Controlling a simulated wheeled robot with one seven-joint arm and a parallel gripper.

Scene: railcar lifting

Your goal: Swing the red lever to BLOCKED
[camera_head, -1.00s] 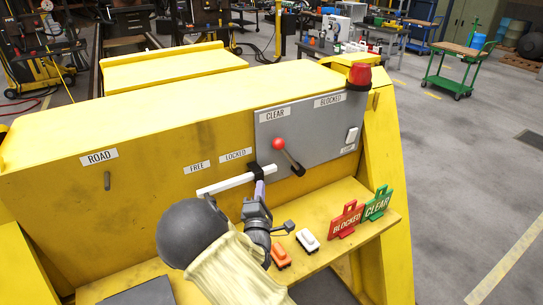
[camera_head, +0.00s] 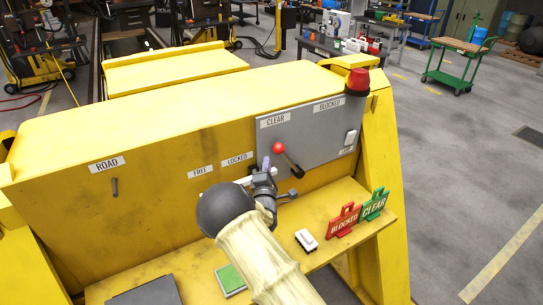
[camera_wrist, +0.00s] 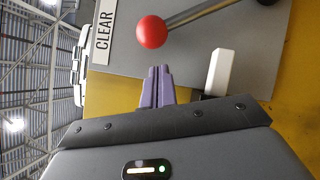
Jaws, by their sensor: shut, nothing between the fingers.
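The red lever's red ball knob (camera_head: 278,148) is at the upper left of its dark shaft, which slants down right to its pivot on the grey panel (camera_head: 325,135). The knob is under the CLEAR label (camera_head: 275,121), left of the BLOCKED label (camera_head: 329,105). My gripper (camera_head: 266,163) is shut and empty, just below and left of the knob. In the wrist view its purple fingertips (camera_wrist: 160,70) are together, apart from the red knob (camera_wrist: 152,32) in the picture. The metal shaft (camera_wrist: 200,15) also shows there.
A white bar (camera_wrist: 218,72) is close beside my fingers. A shelf holds a white switch box (camera_head: 306,239), a green pad (camera_head: 230,279), and red BLOCKED (camera_head: 343,220) and green CLEAR (camera_head: 375,204) tags. A red beacon (camera_head: 358,80) tops the panel's right end.

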